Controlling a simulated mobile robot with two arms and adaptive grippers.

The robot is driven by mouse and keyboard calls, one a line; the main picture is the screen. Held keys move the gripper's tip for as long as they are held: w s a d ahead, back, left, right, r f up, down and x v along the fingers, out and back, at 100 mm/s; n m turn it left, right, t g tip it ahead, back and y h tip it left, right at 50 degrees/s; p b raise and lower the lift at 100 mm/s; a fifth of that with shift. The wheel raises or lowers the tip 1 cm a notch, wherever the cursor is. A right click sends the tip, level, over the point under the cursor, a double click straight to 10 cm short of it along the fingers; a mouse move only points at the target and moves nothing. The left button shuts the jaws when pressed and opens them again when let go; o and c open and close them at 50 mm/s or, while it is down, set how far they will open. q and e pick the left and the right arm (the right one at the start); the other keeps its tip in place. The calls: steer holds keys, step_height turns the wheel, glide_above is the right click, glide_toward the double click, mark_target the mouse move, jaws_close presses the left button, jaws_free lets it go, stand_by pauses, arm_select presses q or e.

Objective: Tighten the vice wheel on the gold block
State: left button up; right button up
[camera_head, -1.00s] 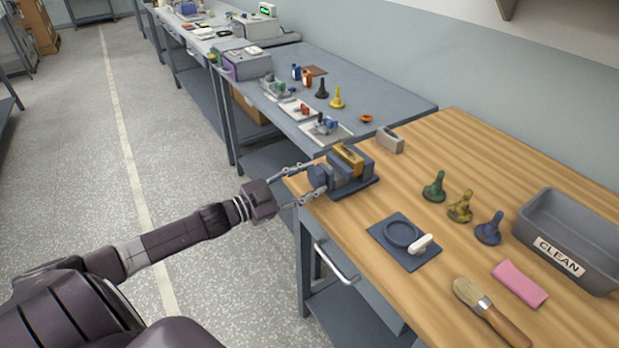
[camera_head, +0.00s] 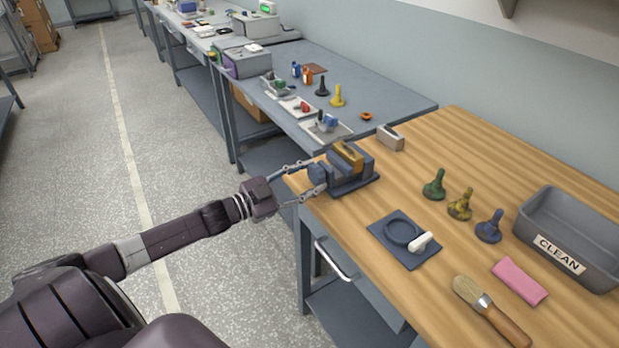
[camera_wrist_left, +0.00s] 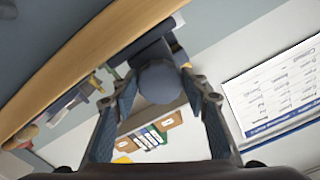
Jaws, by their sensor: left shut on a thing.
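My left gripper (camera_head: 315,178) reaches in from the left, with one finger on each side of the wheel. In the left wrist view my left gripper (camera_wrist_left: 162,90) is shut on the wheel, and the vice body is behind it. The gold block is not clearly visible there. My right gripper is in neither view.
A small grey holder (camera_head: 390,138) stands behind the vice.

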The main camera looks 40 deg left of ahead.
arm_select(q)
steer(key=o, duration=1.2)
steer(key=shift+c, duration=0.2)
steer(key=v, duration=1.2)
